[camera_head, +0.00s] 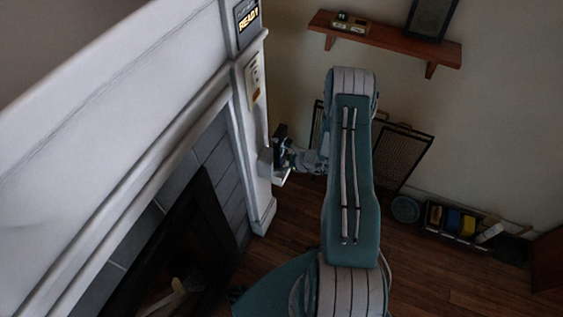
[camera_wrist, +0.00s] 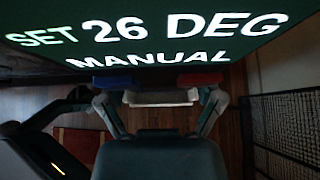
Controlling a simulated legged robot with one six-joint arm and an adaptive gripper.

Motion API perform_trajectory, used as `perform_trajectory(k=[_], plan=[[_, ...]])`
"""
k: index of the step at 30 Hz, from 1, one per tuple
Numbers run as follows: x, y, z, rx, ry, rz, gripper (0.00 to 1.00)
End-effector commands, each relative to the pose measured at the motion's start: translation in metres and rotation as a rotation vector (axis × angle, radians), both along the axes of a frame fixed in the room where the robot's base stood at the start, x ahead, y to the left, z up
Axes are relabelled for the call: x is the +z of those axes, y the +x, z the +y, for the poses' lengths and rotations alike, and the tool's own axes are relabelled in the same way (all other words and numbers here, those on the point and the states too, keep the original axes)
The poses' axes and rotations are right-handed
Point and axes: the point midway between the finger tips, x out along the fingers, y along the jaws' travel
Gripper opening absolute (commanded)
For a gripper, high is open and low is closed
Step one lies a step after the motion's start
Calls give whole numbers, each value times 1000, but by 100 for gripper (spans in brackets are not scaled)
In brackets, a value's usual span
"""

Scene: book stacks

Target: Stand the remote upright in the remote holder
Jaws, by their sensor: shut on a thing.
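My gripper (camera_head: 281,160), left of my arm beside the white fireplace pillar, is shut on what looks like the remote. Its dark part (camera_head: 279,134) stands above the fingers and a pale part (camera_head: 279,180) shows below them. A pale piece (camera_wrist: 160,98) lies between my fingertips (camera_wrist: 160,103). I cannot clearly identify the remote holder; a small dark open-topped box (camera_head: 350,22) sits on the wall shelf.
The pillar (camera_head: 262,200) is close left of my gripper. A pale panel (camera_head: 254,80) and a "READY" display (camera_head: 247,20) are above. The shelf (camera_head: 390,39) also holds a dark frame. Mesh screens (camera_head: 400,155) and a crate (camera_head: 430,234) stand along the wall.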

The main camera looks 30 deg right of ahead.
Motion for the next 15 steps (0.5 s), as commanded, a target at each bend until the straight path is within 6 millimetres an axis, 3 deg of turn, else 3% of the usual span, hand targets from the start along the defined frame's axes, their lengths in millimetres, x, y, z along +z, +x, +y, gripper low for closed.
perform_trajectory(k=[15], plan=[[-11, 0, 0, 1, 0, -1, 28]])
